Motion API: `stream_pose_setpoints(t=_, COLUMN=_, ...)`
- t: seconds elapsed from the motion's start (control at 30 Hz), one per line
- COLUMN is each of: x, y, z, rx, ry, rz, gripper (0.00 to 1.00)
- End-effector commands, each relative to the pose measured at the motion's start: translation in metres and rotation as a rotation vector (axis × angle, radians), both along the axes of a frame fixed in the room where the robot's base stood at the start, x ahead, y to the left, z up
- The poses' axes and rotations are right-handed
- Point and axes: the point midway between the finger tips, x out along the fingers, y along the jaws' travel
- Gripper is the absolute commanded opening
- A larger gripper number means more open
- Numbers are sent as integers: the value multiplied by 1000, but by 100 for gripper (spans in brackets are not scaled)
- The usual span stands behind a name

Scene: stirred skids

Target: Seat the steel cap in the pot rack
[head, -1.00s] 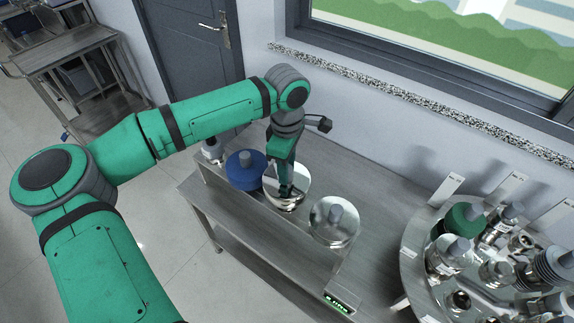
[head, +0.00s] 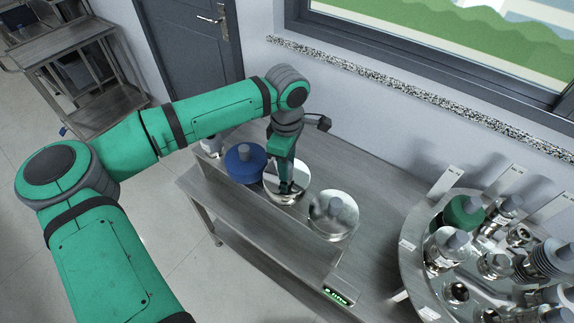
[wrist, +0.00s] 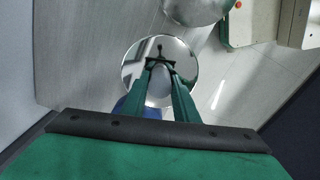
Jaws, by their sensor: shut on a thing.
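The steel cap (head: 272,184) is a shiny round disc with a grey knob on the bench. My gripper (head: 286,187) points down over it, its green fingers closed on the knob. In the wrist view the cap (wrist: 135,68) lies under my gripper (wrist: 160,88), with a finger on each side of the knob. I cannot tell whether the cap is clear of the surface below. I cannot make out for certain which thing is the pot rack.
A blue knobbed disc (head: 238,168) stands close left of the cap, and a second steel disc (head: 322,218) to its right. A round steel platform (head: 411,262) with several upright parts and white labels stands at the right. Bare bench top (head: 375,190) lies between.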

Motion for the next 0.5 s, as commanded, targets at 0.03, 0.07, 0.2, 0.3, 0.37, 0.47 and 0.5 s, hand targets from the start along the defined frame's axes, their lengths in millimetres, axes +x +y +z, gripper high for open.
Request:
stream_pose_setpoints(t=0.03, x=0, y=0, z=0, rx=0, ry=-1, rz=0, gripper=0)
stream_pose_setpoints(t=0.07, x=0, y=0, z=0, rx=0, ry=-1, rz=0, gripper=0)
stream_pose_setpoints(t=0.2, x=0, y=0, z=-1, rx=0, ry=-1, rz=1, gripper=0)
stream_pose_setpoints(t=0.3, x=0, y=0, z=-4, rx=0, ry=-1, rz=1, gripper=0)
stream_pose_setpoints(t=0.37, x=0, y=0, z=-5, rx=1, ry=-1, rz=1, gripper=0)
stream_pose_setpoints(t=0.47, x=0, y=0, z=-9, rx=1, ry=-1, rz=1, gripper=0)
stream_pose_setpoints(t=0.5, x=0, y=0, z=-11, rx=1, ry=-1, rz=1, gripper=0)
